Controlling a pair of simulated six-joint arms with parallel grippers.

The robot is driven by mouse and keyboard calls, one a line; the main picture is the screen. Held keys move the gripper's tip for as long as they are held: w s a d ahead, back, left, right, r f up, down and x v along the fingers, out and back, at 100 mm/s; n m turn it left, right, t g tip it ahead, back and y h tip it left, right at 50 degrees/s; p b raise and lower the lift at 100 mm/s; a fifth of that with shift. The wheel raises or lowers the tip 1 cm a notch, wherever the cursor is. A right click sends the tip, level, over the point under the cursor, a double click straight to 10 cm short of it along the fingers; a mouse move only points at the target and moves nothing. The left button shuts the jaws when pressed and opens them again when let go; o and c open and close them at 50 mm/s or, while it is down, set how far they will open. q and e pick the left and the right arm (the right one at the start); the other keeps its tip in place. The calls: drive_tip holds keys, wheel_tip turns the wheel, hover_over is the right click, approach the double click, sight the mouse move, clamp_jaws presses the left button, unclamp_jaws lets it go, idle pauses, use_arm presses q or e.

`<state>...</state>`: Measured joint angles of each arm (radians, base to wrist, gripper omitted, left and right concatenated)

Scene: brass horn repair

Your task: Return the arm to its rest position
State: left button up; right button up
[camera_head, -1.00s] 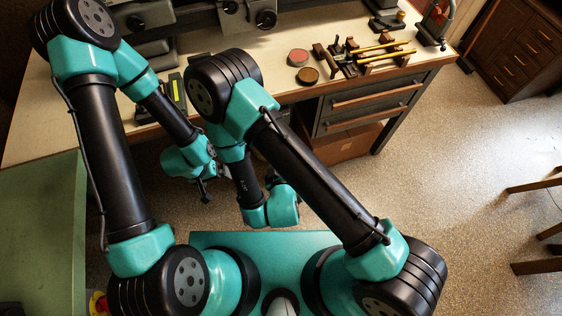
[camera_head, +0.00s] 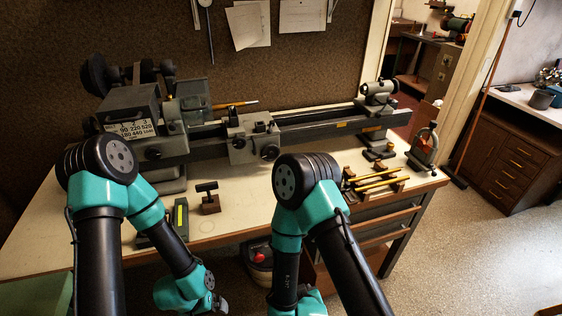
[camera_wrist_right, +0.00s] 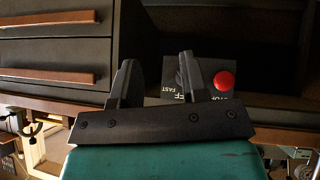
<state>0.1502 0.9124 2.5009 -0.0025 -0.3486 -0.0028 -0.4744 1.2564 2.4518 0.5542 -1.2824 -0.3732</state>
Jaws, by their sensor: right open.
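In the head view my left arm, teal and black, comes in at the lower left with its elbow bent. My left gripper (camera_head: 219,304) is at the bottom edge, mostly hidden and cut off, below the front of the workbench (camera_head: 240,205). My right arm is folded the same way in the middle, its wrist at the bottom edge, and its gripper is out of the head view. The right wrist view shows my right gripper (camera_wrist_right: 156,68) with its two black fingers apart and nothing between them.
A lathe (camera_head: 240,135) stands along the back of the bench. Brass tubes (camera_head: 378,182) on wooden supports lie at the right. A small black tool on a wooden block (camera_head: 209,203) stands in front. A red button (camera_wrist_right: 224,81) shows beyond the right gripper. The floor (camera_head: 480,245) at right is open.

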drive_tip(key=s+d+m+g+y, duration=0.1)
drive_tip(key=s+d+m+g, duration=0.1)
drive_tip(key=d+g, duration=0.2)
drive_tip(key=s+d+f+m+g+y, duration=0.1)
drive_tip(key=s+d+m+g+y, duration=0.1)
drive_tip(key=d, duration=0.9)
drive_tip(key=shift+s+d+f+m+g, duration=0.3)
drive_tip(key=shift+s+m+g, duration=0.25)
drive_tip(key=shift+m+g, duration=0.4)
